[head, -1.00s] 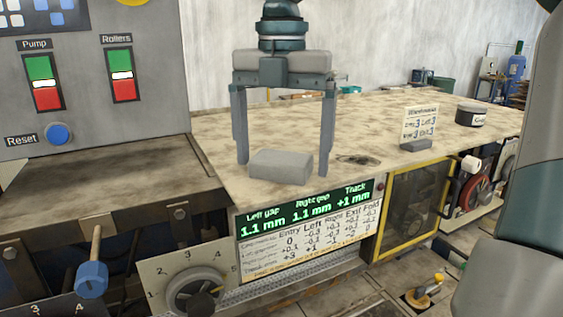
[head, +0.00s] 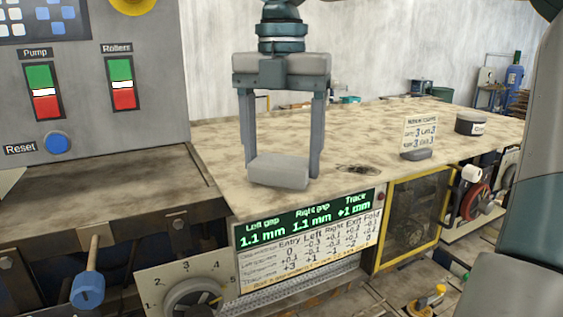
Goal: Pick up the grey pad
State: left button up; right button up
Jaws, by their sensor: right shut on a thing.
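The grey pad (head: 279,172) is a small light-grey block near the front edge of the speckled worktop (head: 222,148), above the green display. My right gripper (head: 281,160) points down from above, with one finger at each side of the pad. It is shut on the pad. I cannot tell whether the pad's underside is touching the worktop. My left gripper is not in view.
A small white card on a stand (head: 418,138) and a dark round tin (head: 470,122) stand to the right on the worktop. A control panel (head: 95,75) rises at the left. The worktop behind the pad is mostly clear.

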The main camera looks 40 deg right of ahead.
aim_at(282, 160)
jog(key=shift+r, duration=0.35)
notch_tip(282, 160, up, 2)
jog(key=shift+r+b, duration=0.15)
jog(key=shift+b, duration=0.75)
jog(key=s+d+r+b, duration=0.3)
jog(key=s+d+r, duration=0.3)
jog(key=d, duration=0.4)
jog(key=shift+r+b, duration=0.3)
jog(key=shift+r, duration=0.2)
jog(key=shift+r, duration=0.1)
